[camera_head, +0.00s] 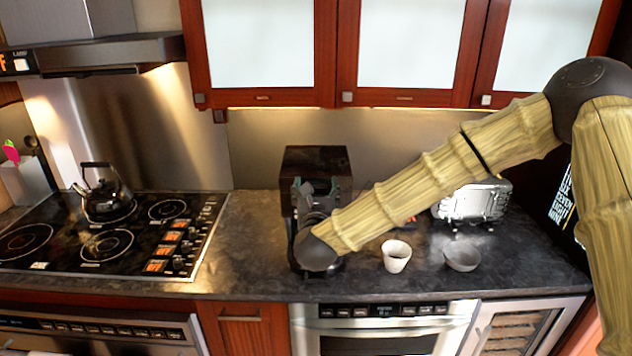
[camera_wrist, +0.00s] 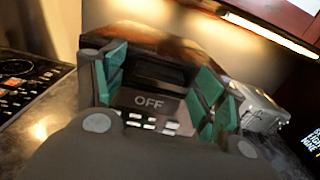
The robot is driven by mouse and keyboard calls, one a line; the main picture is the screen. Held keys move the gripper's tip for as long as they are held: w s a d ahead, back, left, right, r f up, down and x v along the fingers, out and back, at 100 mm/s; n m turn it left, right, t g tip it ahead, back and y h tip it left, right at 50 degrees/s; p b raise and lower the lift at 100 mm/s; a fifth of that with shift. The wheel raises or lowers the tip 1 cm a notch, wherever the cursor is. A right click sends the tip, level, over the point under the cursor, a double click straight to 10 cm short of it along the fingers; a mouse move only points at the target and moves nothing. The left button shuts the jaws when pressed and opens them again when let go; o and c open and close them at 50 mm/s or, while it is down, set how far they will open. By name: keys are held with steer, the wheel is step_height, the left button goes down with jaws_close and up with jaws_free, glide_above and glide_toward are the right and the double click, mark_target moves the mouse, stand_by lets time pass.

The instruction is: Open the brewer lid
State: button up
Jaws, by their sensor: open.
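The brewer (camera_head: 316,160) is a dark, boxy machine with a glossy top, standing on the counter against the back wall. Its lid looks closed. My gripper (camera_head: 308,188) is in front of the brewer and hides much of its front in the head view. In the wrist view the brewer (camera_wrist: 150,42) fills the middle, with an "OFF" label and several light buttons on its front. My gripper (camera_wrist: 162,80) is open there, its teal-padded fingers on either side of the brewer's front. I cannot tell whether they touch it.
A white cup (camera_head: 396,256) and a grey bowl (camera_head: 462,257) stand right of the brewer, below my forearm. A silver toaster (camera_head: 472,202) is behind them. A stove with a black kettle (camera_head: 106,194) is at left. Wall cabinets (camera_head: 335,50) hang above.

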steer(key=shift+w, duration=0.4)
